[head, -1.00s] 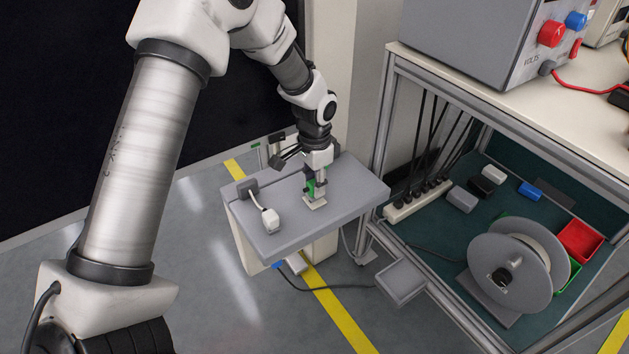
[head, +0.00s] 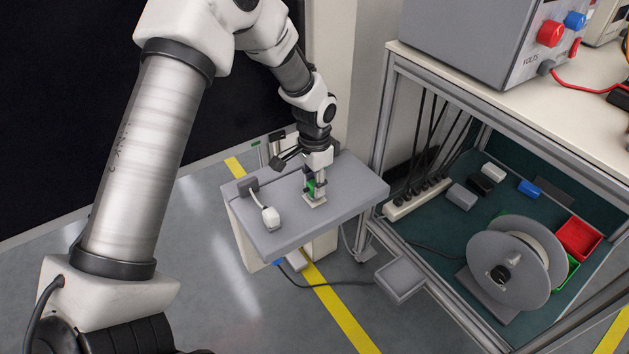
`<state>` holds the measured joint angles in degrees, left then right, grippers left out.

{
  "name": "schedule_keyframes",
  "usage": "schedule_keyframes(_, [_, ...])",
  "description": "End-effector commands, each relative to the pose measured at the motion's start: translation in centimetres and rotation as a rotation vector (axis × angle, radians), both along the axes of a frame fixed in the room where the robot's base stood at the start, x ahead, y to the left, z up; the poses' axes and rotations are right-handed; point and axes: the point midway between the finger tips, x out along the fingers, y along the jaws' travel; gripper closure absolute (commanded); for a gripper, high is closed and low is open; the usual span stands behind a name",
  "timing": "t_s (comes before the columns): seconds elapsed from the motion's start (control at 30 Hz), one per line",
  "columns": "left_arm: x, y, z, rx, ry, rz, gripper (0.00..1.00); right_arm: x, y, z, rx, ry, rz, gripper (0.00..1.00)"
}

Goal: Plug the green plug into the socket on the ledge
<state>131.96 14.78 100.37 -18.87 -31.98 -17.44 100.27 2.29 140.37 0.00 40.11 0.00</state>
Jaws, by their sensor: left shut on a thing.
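My left gripper (head: 314,186) points down over the grey ledge (head: 272,242) and is shut on the green plug (head: 311,188). The plug is mostly hidden by the fingers; a bit of green shows between them. A pale square socket (head: 315,200) lies on the ledge right under the plug. The plug is at the socket, but I cannot tell how far it is in. My right gripper is not in view.
A white plug (head: 271,217) on a short cord lies on the ledge, left of the socket. To the right stands a trolley (head: 471,116) with a power strip (head: 419,199), a cable reel (head: 516,262) and a red bin (head: 578,239). A grey box (head: 400,281) juts out low beside the ledge.

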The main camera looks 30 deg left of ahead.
Motion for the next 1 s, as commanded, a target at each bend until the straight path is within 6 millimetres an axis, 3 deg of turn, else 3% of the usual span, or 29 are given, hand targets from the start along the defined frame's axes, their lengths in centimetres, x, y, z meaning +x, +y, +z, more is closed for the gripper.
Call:
schedule_keyframes(0.2, [0.0, 0.0, -0.5, 0.000, 0.000, 0.000, 1.00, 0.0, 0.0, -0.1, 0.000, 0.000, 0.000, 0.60])
schedule_keyframes(0.23, [0.0, 0.0, -0.4, 0.000, 0.000, 0.000, 0.59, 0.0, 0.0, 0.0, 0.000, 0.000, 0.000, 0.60])
schedule_keyframes(0.3, [0.0, 0.0, -0.4, 0.000, 0.000, 0.000, 0.40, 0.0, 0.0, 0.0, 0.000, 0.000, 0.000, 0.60])
schedule_keyframes(0.67, [0.0, 0.0, 0.0, 0.000, 0.000, 0.000, 0.40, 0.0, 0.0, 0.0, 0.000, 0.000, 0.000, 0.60])
schedule_keyframes(0.77, [0.1, 0.0, 1.1, 0.000, -0.002, 0.000, 0.40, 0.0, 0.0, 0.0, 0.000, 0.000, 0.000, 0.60])
schedule_keyframes(1.0, [0.1, 0.0, 6.6, 0.001, -0.005, -0.001, 0.40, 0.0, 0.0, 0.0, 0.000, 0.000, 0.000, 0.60])
